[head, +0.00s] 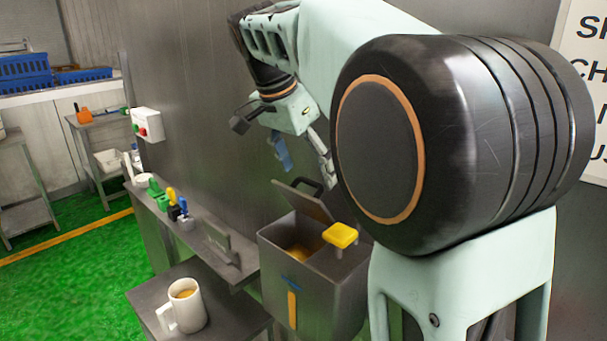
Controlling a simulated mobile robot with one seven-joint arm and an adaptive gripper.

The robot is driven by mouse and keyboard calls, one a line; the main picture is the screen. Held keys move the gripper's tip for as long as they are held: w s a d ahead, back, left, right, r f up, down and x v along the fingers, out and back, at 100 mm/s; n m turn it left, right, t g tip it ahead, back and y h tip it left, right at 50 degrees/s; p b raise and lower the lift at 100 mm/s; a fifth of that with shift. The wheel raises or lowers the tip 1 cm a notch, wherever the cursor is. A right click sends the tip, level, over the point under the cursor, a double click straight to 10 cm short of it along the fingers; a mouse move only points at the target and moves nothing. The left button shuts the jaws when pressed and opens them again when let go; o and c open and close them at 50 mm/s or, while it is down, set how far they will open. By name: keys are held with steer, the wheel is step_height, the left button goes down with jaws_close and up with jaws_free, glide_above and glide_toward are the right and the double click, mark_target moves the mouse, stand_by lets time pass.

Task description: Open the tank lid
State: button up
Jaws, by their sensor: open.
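The tank (320,291) is a grey metal box at lower middle in the head view. Its lid (302,201), a grey panel with a black handle (309,187), stands tilted up at the back, with the opening uncovered in front of it. Something yellowish-brown (300,249) shows inside. A yellow block (340,235) sits at the right side of the tank top. My gripper (307,172) is open and empty, just above the lid's handle. Whether a finger touches the handle cannot be told. My arm hides part of the tank's right side.
A narrow shelf (205,249) with small green, yellow and blue items runs left of the tank. A white mug (184,306) stands on a lower grey surface (224,317) in front. A control box (147,124) is on the wall (190,90). Green floor (75,300) is free at left.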

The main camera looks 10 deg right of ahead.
steer(key=shift+w+d+f, duration=0.1)
steer(key=shift+d+f, duration=0.05)
steer(key=shift+f, duration=0.3)
steer(key=c, duration=1.1)
steer(key=shift+s, duration=0.3)
steer(key=c, duration=0.7)
steer(key=shift+w+f, duration=0.1)
steer(key=shift+w, duration=0.1)
jaws_close()
